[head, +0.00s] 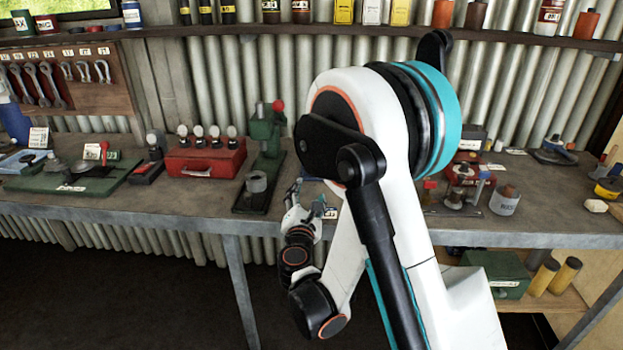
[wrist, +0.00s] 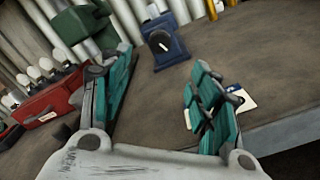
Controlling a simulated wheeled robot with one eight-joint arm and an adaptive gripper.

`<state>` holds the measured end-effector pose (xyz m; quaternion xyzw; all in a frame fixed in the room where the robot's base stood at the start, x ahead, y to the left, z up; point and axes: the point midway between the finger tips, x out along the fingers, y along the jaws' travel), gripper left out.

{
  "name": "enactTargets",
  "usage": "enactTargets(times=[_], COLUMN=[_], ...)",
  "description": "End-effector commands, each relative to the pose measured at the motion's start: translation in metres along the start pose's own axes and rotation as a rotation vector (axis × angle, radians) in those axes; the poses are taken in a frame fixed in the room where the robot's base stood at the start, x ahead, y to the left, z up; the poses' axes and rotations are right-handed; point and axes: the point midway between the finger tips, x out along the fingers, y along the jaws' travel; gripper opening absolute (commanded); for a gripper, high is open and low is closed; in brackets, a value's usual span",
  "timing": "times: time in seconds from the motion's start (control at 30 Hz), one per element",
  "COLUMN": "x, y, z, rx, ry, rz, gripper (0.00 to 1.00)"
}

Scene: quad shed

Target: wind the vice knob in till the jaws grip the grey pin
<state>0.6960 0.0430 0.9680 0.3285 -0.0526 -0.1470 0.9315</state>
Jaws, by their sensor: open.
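In the wrist view a blue block-shaped device (wrist: 178,50), which looks like the vice, stands on the bench beyond my fingers. A round black knob (wrist: 159,41) with a pale mark faces me on its front. My gripper (wrist: 161,63) is open and empty, its teal fingers spread to either side of the line to the knob and apart from it. In the head view my gripper (head: 311,208) is low over the bench's front edge, and my arm hides the vice. I cannot make out the jaws or the grey pin.
A red box with gauges (head: 206,158) and a green press (head: 267,133) stand left of my gripper. A white card (wrist: 238,97) lies on the bench behind the right finger. The bench (wrist: 265,62) between my fingers and the blue device looks clear.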

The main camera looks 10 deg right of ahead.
Motion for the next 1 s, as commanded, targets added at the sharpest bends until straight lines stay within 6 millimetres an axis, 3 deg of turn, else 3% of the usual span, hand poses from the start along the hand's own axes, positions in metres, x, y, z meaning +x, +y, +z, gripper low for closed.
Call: enactTargets(times=[0.27, 0.7, 1.0], x=[0.028, 0.111, 0.136], y=[0.002, -0.002, -0.001], z=[0.004, 0.000, 0.000], rx=[0.000, 0.002, 0.002], ry=[-0.001, -0.001, 0.000], rz=[-0.002, -0.002, -0.001], gripper=[0.56, 0.56, 0.56])
